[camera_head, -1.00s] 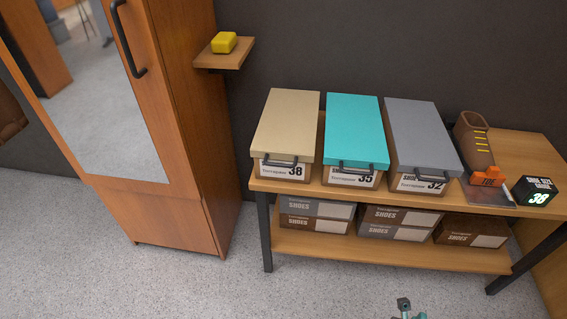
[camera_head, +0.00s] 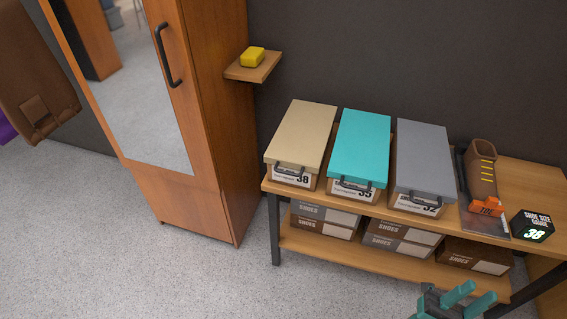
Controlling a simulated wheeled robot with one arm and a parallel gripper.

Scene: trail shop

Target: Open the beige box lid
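The beige box (camera_head: 302,133) stands on the left end of the wooden shelf unit's top, with a flat beige lid that is closed. A dark handle sits on the lid's front edge, above a label with the number 38. My gripper (camera_head: 468,292) shows at the bottom right edge of the view, with teal fingers spread apart and nothing visible between them. It is in front of and below the shelf top, well to the right of the beige box and apart from it.
A teal-lidded box (camera_head: 360,143) and a grey-lidded box (camera_head: 423,160) stand right of the beige one. A brown boot (camera_head: 481,172) and a black size gauge (camera_head: 532,226) sit further right. A mirrored cabinet (camera_head: 205,190) and a small wall shelf (camera_head: 250,72) are at left. The floor in front is clear.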

